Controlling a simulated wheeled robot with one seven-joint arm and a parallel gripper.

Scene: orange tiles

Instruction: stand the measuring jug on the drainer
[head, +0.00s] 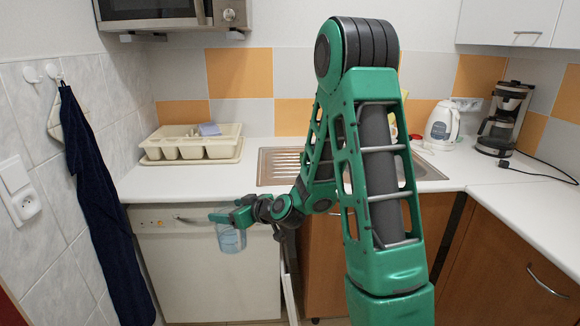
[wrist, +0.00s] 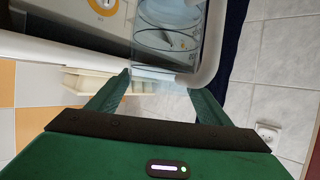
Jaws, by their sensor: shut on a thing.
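The measuring jug (head: 231,239) is clear with a bluish tint. It hangs roughly upright in front of the white cabinet front, below the counter edge. My gripper (head: 233,215) is shut on it near its top. In the wrist view the jug (wrist: 168,38) shows printed rings and a pale curved handle (wrist: 212,45), and my fingers (wrist: 165,92) reach to its near end. The exact contact is hard to see. The cream drainer (head: 190,156), with compartments, stands on the counter at left, above and behind the jug.
The steel sink's ribbed board (head: 280,160) lies right of the drainer, partly behind my arm. A kettle (head: 441,125) and a coffee maker (head: 503,118) stand at right. A dark towel (head: 92,190) hangs at left. A microwave (head: 160,12) is above. Counter (head: 170,184) before the drainer is bare.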

